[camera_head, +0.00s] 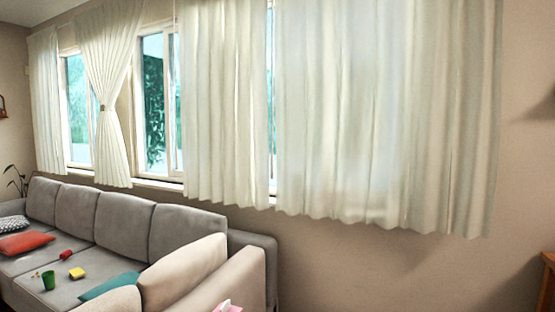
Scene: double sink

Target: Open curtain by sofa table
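A wide cream curtain (385,120) hangs over the window at the right and reaches below the sill. Another cream curtain panel (222,110) hangs to its left, with a narrow strip of window (271,110) between the two. Further left, one curtain (106,90) is gathered at its middle by a tie, and another (46,100) hangs loose at the far left. A small piece of wooden furniture (547,284) shows at the right edge; I cannot tell if it is the sofa table. Neither of my grippers is in view.
A grey sofa (125,232) stands below the windows at the left, with cushions, a green cup (48,280) and small items on its seat. A pink object (228,307) shows at the bottom edge. The wall below the right curtain is bare.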

